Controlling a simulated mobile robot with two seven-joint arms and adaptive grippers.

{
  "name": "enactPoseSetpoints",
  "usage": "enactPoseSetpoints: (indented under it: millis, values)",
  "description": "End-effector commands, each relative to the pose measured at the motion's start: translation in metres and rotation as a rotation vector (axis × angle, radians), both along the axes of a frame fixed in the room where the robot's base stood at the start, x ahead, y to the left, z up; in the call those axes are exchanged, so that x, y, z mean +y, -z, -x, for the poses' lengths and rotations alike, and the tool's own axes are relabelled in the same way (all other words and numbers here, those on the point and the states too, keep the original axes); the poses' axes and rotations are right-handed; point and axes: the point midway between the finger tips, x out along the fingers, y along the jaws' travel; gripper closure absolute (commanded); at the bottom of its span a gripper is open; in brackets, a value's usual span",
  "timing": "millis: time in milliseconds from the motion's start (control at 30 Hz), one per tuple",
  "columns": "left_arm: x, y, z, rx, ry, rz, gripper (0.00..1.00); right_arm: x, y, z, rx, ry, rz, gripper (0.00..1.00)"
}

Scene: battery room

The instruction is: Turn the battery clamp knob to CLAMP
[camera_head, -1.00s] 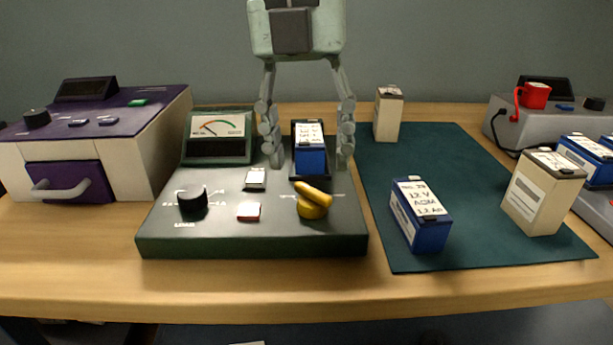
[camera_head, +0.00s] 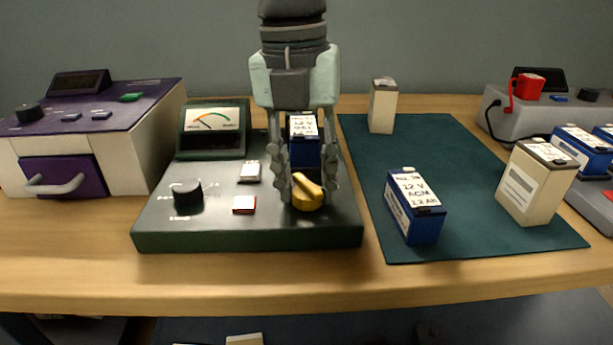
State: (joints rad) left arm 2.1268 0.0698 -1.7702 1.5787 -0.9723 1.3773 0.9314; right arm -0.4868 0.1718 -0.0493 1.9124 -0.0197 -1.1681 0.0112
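The green-black battery test unit (camera_head: 218,232) stands on the bench at centre left. Its yellow clamp knob (camera_head: 307,196) is at the front right of the top, with its bar slanting from upper left to lower right. The printed knob markings are too small to read. My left gripper (camera_head: 307,190) points down, with one finger on each side of the yellow knob, apparently against it. A blue battery (camera_head: 304,145) sits upright in the unit's holder behind the knob, partly hidden by the gripper. My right gripper is not in view.
The unit also has a black knob (camera_head: 187,193), a red-white button (camera_head: 244,205) and a meter (camera_head: 213,122). A blue battery (camera_head: 416,210) and cream batteries (camera_head: 535,182) stand on the green mat (camera_head: 460,236). A purple-topped device (camera_head: 92,125) is at left.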

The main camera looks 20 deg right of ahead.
Motion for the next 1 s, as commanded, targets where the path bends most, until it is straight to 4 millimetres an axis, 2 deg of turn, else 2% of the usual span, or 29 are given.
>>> enactPoseSetpoints:
  millis: [33, 100, 467, 667, 1000]
  values:
    - [0.0, 0.0, 0.001, 0.002, 0.0, -0.001, 0.87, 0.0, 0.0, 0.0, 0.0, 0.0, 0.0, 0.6]
    - [0.0, 0.0, 0.001, 0.003, 0.001, -0.001, 0.95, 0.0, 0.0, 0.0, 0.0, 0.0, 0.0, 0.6]
    - [0.0, 0.002, 0.001, 0.006, 0.06, -0.002, 0.96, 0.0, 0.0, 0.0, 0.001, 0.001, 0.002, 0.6]
    - [0.0, 0.003, 0.002, 0.007, 0.186, -0.002, 0.96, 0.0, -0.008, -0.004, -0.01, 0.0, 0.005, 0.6]
    - [-0.001, 0.002, 0.001, 0.009, 0.502, -0.003, 0.96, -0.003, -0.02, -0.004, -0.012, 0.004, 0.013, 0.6]
